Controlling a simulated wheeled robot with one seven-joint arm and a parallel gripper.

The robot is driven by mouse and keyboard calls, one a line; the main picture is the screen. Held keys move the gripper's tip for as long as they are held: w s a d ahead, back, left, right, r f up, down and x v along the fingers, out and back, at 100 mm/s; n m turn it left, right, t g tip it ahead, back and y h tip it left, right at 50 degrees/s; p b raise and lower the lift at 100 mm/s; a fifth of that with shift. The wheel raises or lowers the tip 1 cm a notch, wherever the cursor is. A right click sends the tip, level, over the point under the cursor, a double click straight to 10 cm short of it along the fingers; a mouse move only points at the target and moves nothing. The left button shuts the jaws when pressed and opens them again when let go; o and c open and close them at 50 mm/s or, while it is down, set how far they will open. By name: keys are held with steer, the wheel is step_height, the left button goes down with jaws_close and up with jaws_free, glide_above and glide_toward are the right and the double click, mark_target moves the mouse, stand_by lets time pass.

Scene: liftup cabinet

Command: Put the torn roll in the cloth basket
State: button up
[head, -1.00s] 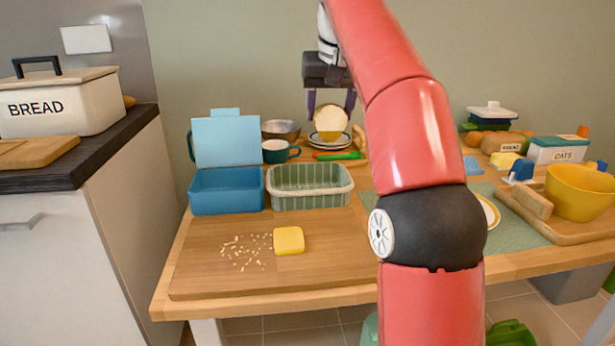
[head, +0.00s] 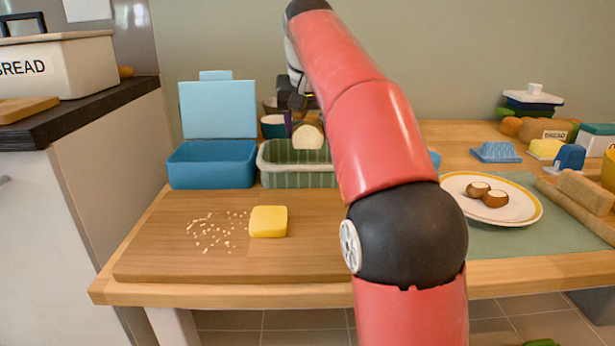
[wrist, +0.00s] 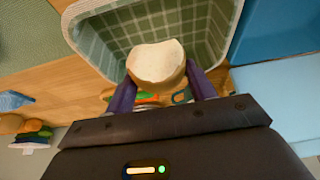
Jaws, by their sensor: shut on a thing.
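The torn roll (head: 308,137) shows a pale torn face and a tan crust. My gripper (head: 306,124) is shut on it; in the wrist view the roll (wrist: 157,64) sits between the two purple fingers (wrist: 160,72). The cloth basket (head: 290,178) is a rectangular basket with a green checked lining, beside the blue box. In the head view the roll overlaps the basket's back rim. In the wrist view it covers part of the basket's opening (wrist: 92,40). The basket's right end is hidden behind my arm.
A blue box (head: 212,168) with its lid up stands left of the basket. A cutting board (head: 180,255) in front carries a yellow block (head: 268,221) and crumbs. Right of my arm, a plate (head: 520,212) holds two brown halved pieces. A cup and bowl stand behind the basket.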

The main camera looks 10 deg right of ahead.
mark_target(308, 147)
step_height(308, 147, down, 7)
steer(key=shift+r+b, duration=0.2)
steer(key=shift+b, duration=1)
steer(key=shift+f, duration=0.2)
steer(key=o, duration=1)
steer(key=shift+c, duration=0.2)
steer(key=shift+r, duration=0.2)
steer(key=p+v, duration=0.4)
steer(key=v, duration=0.8)
